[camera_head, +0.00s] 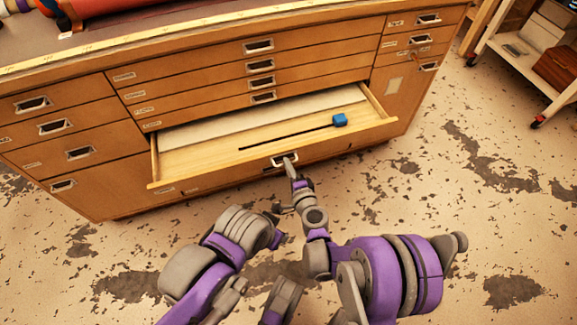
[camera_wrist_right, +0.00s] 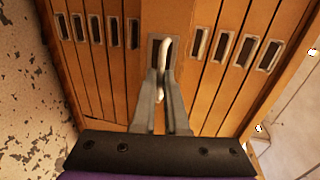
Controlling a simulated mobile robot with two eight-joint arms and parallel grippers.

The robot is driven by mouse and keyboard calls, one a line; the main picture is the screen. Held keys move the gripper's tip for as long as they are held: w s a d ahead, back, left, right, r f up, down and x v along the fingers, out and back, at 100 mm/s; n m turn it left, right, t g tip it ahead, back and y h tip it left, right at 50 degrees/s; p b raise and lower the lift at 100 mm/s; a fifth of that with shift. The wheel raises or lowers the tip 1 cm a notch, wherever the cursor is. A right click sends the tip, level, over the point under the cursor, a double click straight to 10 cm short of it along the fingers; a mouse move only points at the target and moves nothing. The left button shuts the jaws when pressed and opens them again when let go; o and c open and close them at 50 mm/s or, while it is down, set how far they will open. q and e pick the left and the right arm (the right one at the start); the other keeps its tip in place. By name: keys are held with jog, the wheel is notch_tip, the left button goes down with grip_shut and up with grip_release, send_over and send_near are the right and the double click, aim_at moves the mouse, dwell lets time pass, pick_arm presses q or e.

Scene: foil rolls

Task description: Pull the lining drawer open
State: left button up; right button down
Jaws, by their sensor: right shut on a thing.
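The open drawer (camera_head: 190,176) is a wide, shallow wooden one in the middle of the cabinet, pulled partly out; its label is too small to read. Inside are a pale sheet (camera_head: 230,123), a thin dark strip (camera_head: 285,138) and a small blue block (camera_head: 340,120) at the strip's right end. My right gripper (camera_head: 289,163) is at the drawer's front handle (camera_head: 278,161). In the right wrist view the fingers (camera_wrist_right: 160,88) are closed on the pale handle bar (camera_wrist_right: 165,55). My left arm is folded at the bottom; I cannot make out its gripper.
The wooden cabinet (camera_head: 190,85) has several shut drawers above and beside the open one. A white cart (camera_head: 530,70) on wheels stands at the far right. A red roll (camera_head: 100,7) lies on the cabinet top. The stained floor (camera_head: 480,220) in front is clear.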

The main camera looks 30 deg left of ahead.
dwell(0.3)
jog(key=c, duration=1)
grip_release()
jog(key=shift+o, duration=0.2)
jog(key=shift+d, duration=0.1)
jog(key=p+v, duration=0.1)
jog(key=v, duration=0.9)
jog(key=shift+s+d, duration=0.2)
jog(key=shift+s, duration=0.1)
jog(key=shift+r, duration=0.1)
